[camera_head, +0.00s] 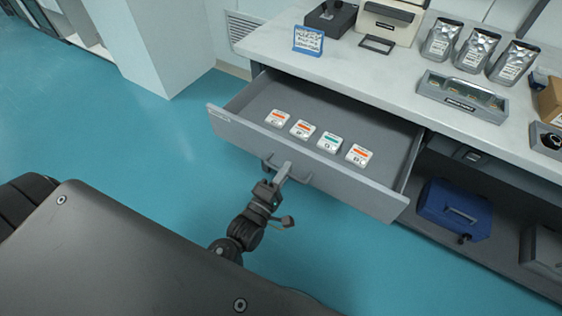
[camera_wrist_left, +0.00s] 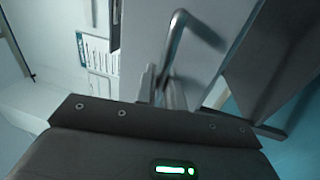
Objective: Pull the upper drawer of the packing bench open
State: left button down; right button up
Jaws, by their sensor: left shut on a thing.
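The upper drawer (camera_head: 385,197) of the packing bench is pulled well out in the head view. Several small white boxes with orange or green labels (camera_head: 328,142) lie in a row inside it. My left gripper (camera_head: 281,172) is at the middle of the drawer front, shut on the drawer handle (camera_head: 303,180). In the left wrist view the handle (camera_wrist_left: 178,50) shows as a bent grey bar, close to the gripper's fingers. My right gripper is in neither view.
A blue toolbox (camera_head: 454,209) sits on the open shelf below. The blue floor is clear left of the drawer.

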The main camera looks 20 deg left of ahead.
pick_arm(q)
jog(key=shift+s, duration=0.15)
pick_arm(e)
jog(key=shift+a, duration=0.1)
pick_arm(q)
jog(key=c, duration=1.6)
grip_release()
jog(key=shift+o, duration=0.2)
